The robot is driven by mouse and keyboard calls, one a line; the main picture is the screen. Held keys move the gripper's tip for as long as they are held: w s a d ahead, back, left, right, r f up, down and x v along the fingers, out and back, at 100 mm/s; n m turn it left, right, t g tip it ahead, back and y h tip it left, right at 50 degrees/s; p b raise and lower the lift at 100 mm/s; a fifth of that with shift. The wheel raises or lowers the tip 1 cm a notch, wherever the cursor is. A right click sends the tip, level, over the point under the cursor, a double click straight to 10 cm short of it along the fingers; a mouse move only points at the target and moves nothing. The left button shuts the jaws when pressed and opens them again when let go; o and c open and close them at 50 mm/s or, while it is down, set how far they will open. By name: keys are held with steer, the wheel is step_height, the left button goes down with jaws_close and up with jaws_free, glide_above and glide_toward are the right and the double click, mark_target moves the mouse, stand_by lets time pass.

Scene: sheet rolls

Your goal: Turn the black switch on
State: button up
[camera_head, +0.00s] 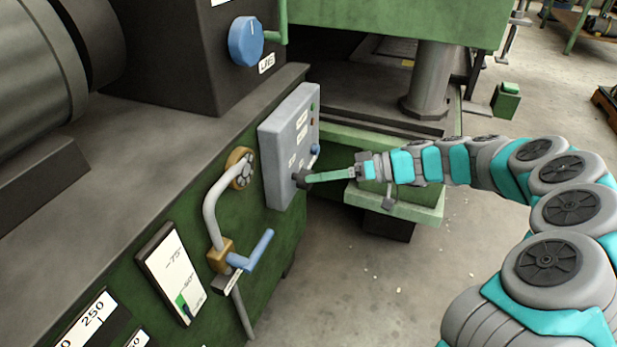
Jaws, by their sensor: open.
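The black switch (300,178) is a small dark knob low on the front of a grey control box (288,150). My arm reaches in from the right. My gripper (313,177) is open, with its green fingers pointing left, and its tips are at the knob. I cannot tell whether the fingertips touch the knob or stand just around it. The fingers partly hide the knob, and its turned position is too small to read.
A blue knob (316,150) sits on the box just above my fingers. A pipe with a blue lever valve (252,250) is at lower left. A large blue dial (246,41) is above. A green ledge (400,206) lies beneath my wrist.

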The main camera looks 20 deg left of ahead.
mark_target(302, 178)
steer(key=shift+x, duration=2)
steer(key=shift+c, duration=0.3)
steer(key=c, duration=1.3)
